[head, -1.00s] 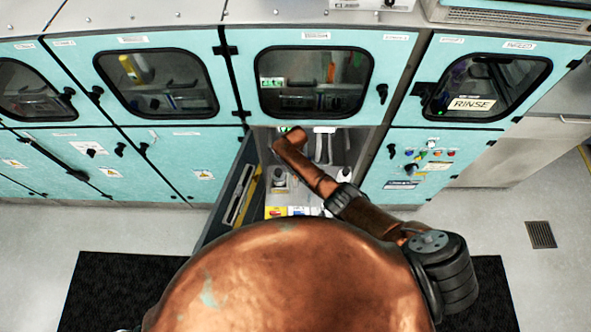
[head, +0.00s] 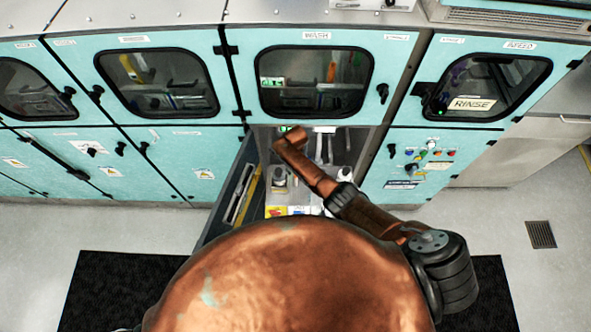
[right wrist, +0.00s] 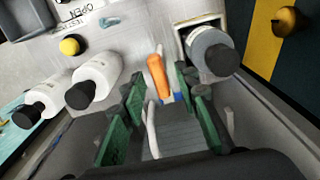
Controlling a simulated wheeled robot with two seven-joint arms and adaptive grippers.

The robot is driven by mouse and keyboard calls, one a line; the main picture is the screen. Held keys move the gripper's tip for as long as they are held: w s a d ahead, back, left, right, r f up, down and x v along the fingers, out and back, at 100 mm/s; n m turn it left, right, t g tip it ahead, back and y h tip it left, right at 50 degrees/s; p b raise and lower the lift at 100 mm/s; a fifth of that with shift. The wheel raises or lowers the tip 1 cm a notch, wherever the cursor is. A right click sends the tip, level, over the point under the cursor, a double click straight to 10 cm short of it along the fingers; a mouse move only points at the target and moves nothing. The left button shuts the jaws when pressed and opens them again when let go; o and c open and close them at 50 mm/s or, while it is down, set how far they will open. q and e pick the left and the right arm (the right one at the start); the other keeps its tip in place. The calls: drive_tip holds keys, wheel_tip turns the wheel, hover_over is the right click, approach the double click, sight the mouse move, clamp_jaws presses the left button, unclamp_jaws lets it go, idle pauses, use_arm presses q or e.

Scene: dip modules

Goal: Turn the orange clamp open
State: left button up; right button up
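The orange clamp (right wrist: 157,76) shows in the right wrist view as an upright orange handle near the middle, with a white tube below it. My right gripper (right wrist: 160,84) is open, its green-padded fingers on either side of the clamp. A gap shows on both sides of the clamp, and I see no firm contact. In the head view my right arm reaches into the open cabinet under the WASH window; the clamp cannot be made out there. My left gripper is not in view.
A grey bottle with a dark cap (right wrist: 207,47) sits close on the right. The open cabinet door (head: 230,197) is left of my arm.

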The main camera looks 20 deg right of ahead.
drive_tip(key=shift+r, duration=0.1)
wheel_tip(320, 180, up, 12)
idle(0.5)
idle(0.5)
